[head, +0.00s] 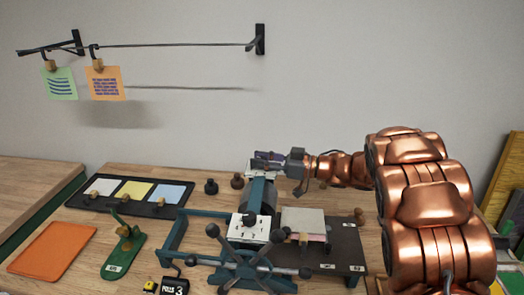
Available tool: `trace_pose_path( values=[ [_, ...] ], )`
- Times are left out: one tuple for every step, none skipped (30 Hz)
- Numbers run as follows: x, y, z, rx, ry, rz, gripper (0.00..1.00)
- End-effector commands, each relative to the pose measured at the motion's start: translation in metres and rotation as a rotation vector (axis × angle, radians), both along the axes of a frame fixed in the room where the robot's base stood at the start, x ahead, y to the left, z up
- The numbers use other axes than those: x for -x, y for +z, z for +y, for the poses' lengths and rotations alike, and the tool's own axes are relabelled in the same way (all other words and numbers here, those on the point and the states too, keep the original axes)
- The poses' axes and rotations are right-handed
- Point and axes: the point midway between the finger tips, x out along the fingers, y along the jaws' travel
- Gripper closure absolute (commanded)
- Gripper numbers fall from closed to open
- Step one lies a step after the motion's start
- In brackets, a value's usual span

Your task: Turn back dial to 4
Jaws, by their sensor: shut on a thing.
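The teal machine (173,240) stands on the wooden bench with a dark bed on its right. At its back is a small white plate (254,172), where the back dial sits. My gripper (262,159) reaches in from the right and is shut on the back dial, whose knob is mostly hidden by the fingers. The dial's marks and pointer are too small and covered to read. A front dial, a black knob (249,219) on a white marked plate (247,235), stands nearer me and is apart from the gripper.
A spoked handwheel (249,266) with black knobs sticks out at the machine's front. Small dark knobs (211,187) stand left of the gripper. A black tray (100,209) with coloured cards, a green stand (124,258) and an orange mat (52,249) lie left. A wall rail (170,45) hangs above.

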Motion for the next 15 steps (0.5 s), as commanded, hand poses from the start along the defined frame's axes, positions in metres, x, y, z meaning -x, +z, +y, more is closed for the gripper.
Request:
trace_pose_path(
  values=[
    [-0.0004,0.0036,-0.0012,0.001,0.030,0.001,1.00],
    [-0.0006,0.0030,-0.0011,0.000,0.046,0.002,1.00],
    [-0.0008,0.0023,-0.0010,0.002,0.069,0.002,1.00],
    [-0.0008,0.0021,-0.0010,0.002,0.087,0.001,1.00],
    [-0.0005,0.0024,-0.0007,0.000,0.105,0.001,1.00],
    [-0.0001,0.0025,-0.0008,-0.001,0.127,0.001,1.00],
    [0.0001,0.0024,-0.0008,0.000,0.143,0.000,1.00],
    [0.0001,0.0022,-0.0005,0.001,0.159,-0.001,1.00],
    [-0.0003,0.0018,-0.0002,0.001,0.180,-0.001,1.00],
    [-0.0005,0.0014,-0.0007,0.000,0.193,0.000,1.00],
    [-0.0006,0.0010,-0.0009,-0.001,0.207,0.001,1.00],
    [-0.0004,0.0014,-0.0006,-0.001,0.228,0.000,1.00],
    [-0.0003,0.0018,-0.0002,-0.001,0.244,-0.001,1.00],
    [-0.0001,0.0021,-0.0001,0.000,0.259,-0.003,1.00],
    [0.0003,0.0014,-0.0002,-0.001,0.278,-0.001,1.00]
  ],
)
